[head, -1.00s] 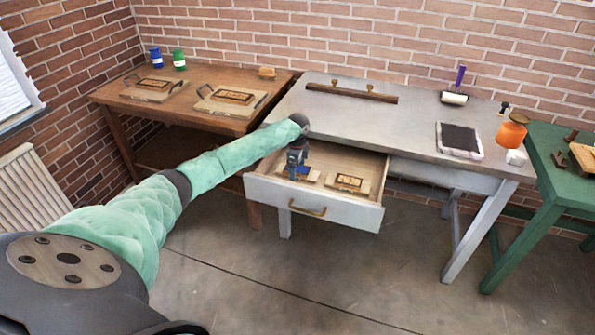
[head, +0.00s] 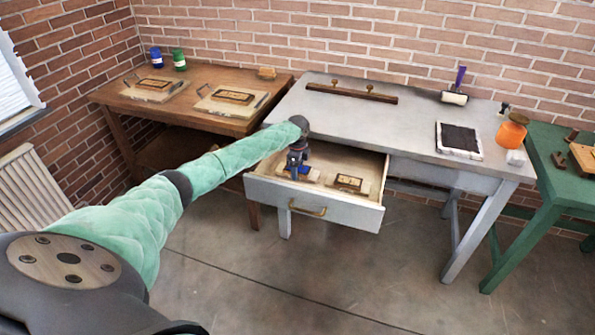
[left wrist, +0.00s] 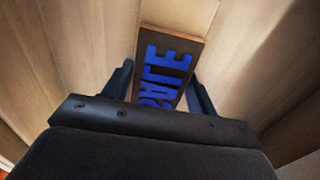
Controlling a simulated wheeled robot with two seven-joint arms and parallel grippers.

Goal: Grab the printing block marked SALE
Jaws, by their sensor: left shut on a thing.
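The SALE block (left wrist: 172,62) is a dark brown block with raised blue letters reading SALE. In the left wrist view it lies between the two dark fingers of my left gripper (left wrist: 160,80), which is shut on it; my gripper body hides its near end. In the head view my left gripper (head: 294,172) points down into the left half of the open drawer (head: 345,214), and only a little blue of the block shows beside it. Whether the block touches the drawer floor I cannot tell. My right gripper is not in view.
Another block (head: 349,183) lies in the drawer's right half. The grey table (head: 400,130) above carries a wooden bar (head: 352,92), an ink roller (head: 455,97), a black pad (head: 459,138) and an orange jar (head: 511,134). A brown table (head: 215,85) stands left, a green one (head: 545,150) right.

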